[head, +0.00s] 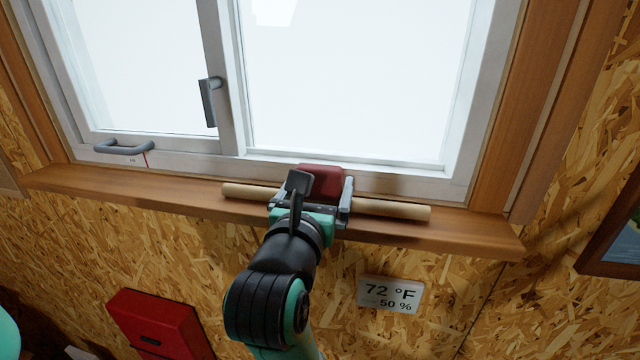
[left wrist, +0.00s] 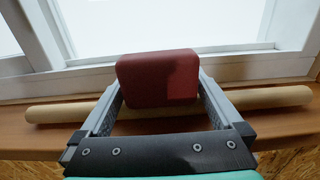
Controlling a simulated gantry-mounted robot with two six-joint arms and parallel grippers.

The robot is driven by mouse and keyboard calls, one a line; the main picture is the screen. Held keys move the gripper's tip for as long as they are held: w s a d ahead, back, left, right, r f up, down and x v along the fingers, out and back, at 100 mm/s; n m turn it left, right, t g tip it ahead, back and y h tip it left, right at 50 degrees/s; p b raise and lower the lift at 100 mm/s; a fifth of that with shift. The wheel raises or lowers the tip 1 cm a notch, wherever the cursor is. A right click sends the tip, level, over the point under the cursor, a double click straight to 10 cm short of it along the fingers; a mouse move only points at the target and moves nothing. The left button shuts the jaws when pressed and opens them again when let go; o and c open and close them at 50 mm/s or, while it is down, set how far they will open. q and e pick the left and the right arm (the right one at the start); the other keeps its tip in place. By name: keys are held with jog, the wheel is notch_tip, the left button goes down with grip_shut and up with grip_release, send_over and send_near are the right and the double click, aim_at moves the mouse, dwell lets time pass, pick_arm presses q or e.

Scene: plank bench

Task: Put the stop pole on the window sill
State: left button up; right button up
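The stop pole is a pale wooden rod (head: 391,208) with a red block (head: 322,180) at its middle. The rod lies lengthwise along the brown wooden window sill (head: 130,195) and appears to rest on it. The left wrist view shows the rod (left wrist: 270,97) and the red block (left wrist: 158,80). My left gripper (head: 318,196) is at the sill, its fingers spread wide on either side of the red block; contact with the block's sides is hard to make out. The gripper partly hides the rod's middle. My right gripper is not in view.
The white window frame (head: 350,170) stands behind the sill, with a grey handle (head: 124,147) at lower left. A thermometer display (head: 390,296) and a red box (head: 160,325) are on the chipboard wall below. The sill is clear left of the rod.

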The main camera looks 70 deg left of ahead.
pick_arm(q)
jog(key=shift+r, duration=0.3)
jog(key=shift+v, duration=1.15)
jog(key=b+v, duration=0.2)
jog(key=f+b+v, duration=0.1)
jog(key=b+v, duration=0.1)
jog(key=b, duration=0.1)
jog(key=shift+s+d+b, duration=0.15)
jog(key=shift+d+b, duration=0.2)
jog(key=b, duration=0.2)
send_near(318, 195)
jog(key=shift+a+r, duration=0.25)
jog(key=shift+r, duration=0.1)
